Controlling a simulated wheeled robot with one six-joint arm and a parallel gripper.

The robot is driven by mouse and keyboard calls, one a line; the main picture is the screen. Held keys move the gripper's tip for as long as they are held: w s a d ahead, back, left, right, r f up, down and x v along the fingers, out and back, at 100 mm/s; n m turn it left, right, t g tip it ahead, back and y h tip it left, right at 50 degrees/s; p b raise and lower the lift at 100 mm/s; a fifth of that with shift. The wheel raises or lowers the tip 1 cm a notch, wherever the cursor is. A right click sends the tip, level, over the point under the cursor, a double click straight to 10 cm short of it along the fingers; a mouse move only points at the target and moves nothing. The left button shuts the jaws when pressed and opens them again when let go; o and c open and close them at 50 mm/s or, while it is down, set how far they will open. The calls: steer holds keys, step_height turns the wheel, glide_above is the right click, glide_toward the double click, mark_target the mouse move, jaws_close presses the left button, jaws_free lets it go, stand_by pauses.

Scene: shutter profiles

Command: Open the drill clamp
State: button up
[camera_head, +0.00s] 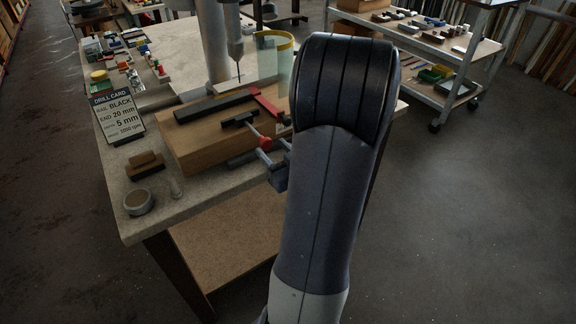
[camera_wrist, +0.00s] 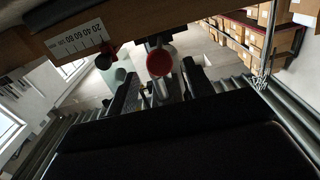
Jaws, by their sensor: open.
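The drill clamp (camera_head: 239,119) is a dark pad on a grey rod at the front of a wooden block under the drill. A red knob (camera_head: 264,143) sits on its near end. In the wrist view a round red knob (camera_wrist: 160,62) shows between and just beyond the dark fingers of my gripper (camera_wrist: 160,90). The fingers stand apart on either side of it, and I cannot tell whether they touch it. In the head view my arm hides most of the gripper.
The wooden block (camera_head: 190,145) carries a dark rail (camera_head: 214,106) and a red bar (camera_head: 268,104). The drill (camera_head: 236,50) stands above it. A shelved trolley (camera_head: 455,50) stands back right.

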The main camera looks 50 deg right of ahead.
mark_target(260, 136)
steer(key=v, duration=0.7)
steer(key=shift+s+b, duration=0.15)
steer(key=shift+b, duration=0.2)
stand_by(0.4)
steer(key=shift+p+x, duration=0.8)
steer(key=shift+x, duration=4.75)
steer(key=shift+a, duration=0.1)
steer(key=shift+v, duration=0.85)
steer(key=b+v, duration=0.2)
steer(key=v, duration=0.7)
steer(key=p+x, duration=0.3)
steer(key=x, duration=1)
steer(key=shift+r, duration=0.15)
steer(key=shift+w+d, duration=0.2)
steer(key=shift+w, duration=0.5)
